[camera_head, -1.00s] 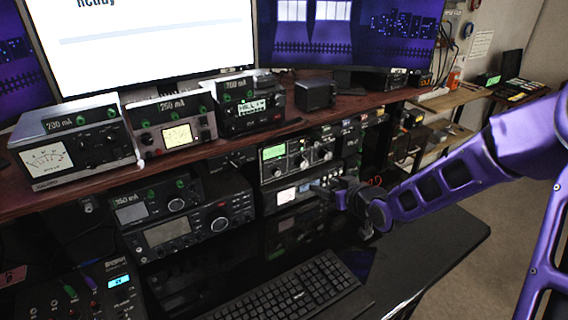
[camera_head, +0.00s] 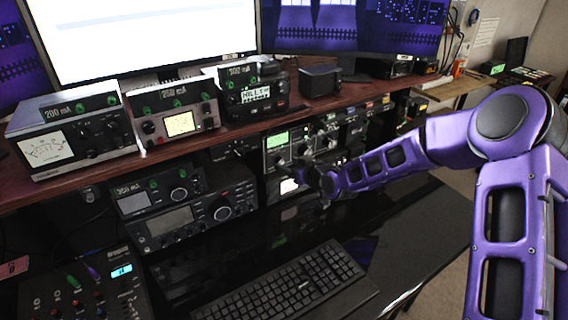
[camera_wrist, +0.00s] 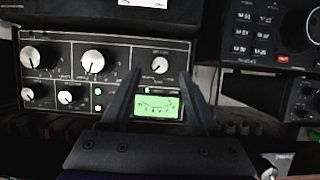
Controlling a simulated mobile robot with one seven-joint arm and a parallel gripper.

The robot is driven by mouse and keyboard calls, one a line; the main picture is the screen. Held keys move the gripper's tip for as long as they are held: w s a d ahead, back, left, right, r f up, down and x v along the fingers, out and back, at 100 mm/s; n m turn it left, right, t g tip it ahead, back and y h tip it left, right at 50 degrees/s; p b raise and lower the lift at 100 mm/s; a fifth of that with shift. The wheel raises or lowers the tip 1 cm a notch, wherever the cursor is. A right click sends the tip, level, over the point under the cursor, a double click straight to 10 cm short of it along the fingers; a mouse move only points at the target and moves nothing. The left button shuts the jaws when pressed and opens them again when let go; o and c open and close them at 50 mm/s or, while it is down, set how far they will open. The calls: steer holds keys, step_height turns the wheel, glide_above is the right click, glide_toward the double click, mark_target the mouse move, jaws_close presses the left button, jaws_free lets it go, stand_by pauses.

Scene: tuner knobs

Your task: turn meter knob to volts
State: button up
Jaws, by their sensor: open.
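My gripper (camera_head: 318,180) is in front of the instrument rack under the shelf. In the wrist view its fingers (camera_wrist: 161,75) are apart with nothing between them. A green-lit dial meter (camera_wrist: 158,106) shows between and beyond the fingers. Above it is a dark panel with several round white knobs, including a large one (camera_wrist: 98,62) and a smaller one (camera_wrist: 160,65) near the fingertips. No contact with a knob is visible. In the head view, a knobbed unit with a green display (camera_head: 277,140) stands behind my gripper. The knob markings are too small to read.
Dial meters with mA readouts, such as the left white-faced one (camera_head: 46,148), stand on the red-brown shelf. A radio (camera_head: 172,222) sits below. A keyboard (camera_head: 290,290) lies on the black desk. The shelf overhangs the rack. The desk right of the keyboard is clear.

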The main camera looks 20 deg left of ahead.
mark_target(281, 162)
steer(key=shift+x, duration=1.7)
jaws_close()
